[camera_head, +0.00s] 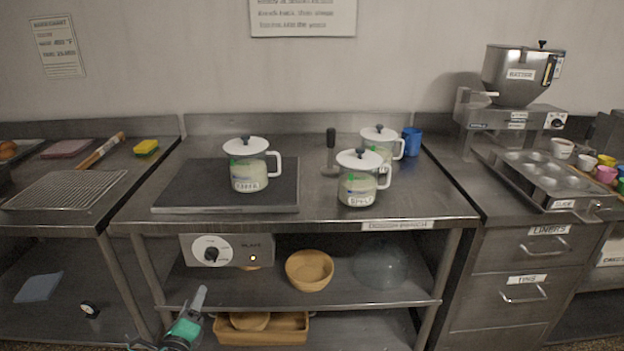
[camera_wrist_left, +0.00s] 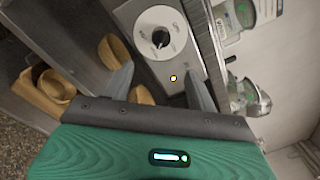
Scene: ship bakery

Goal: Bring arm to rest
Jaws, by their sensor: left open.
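My left gripper (camera_head: 180,325) is low at the bottom of the head view, in front of the lower shelves of the middle table. It is open and empty. In the left wrist view its two fingers (camera_wrist_left: 158,88) stand apart, with the control box (camera_wrist_left: 162,45) with its dial beyond them. That control box (camera_head: 227,250) hangs under the tabletop. My right gripper is not in view.
Several lidded glass jars (camera_head: 248,165) stand on the middle table (camera_head: 310,212), one on a dark plate (camera_head: 180,198). Wooden bowls (camera_head: 310,270) and a wooden tray (camera_head: 225,333) are on the shelves near my left gripper. A drawer unit (camera_head: 520,250) stands right.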

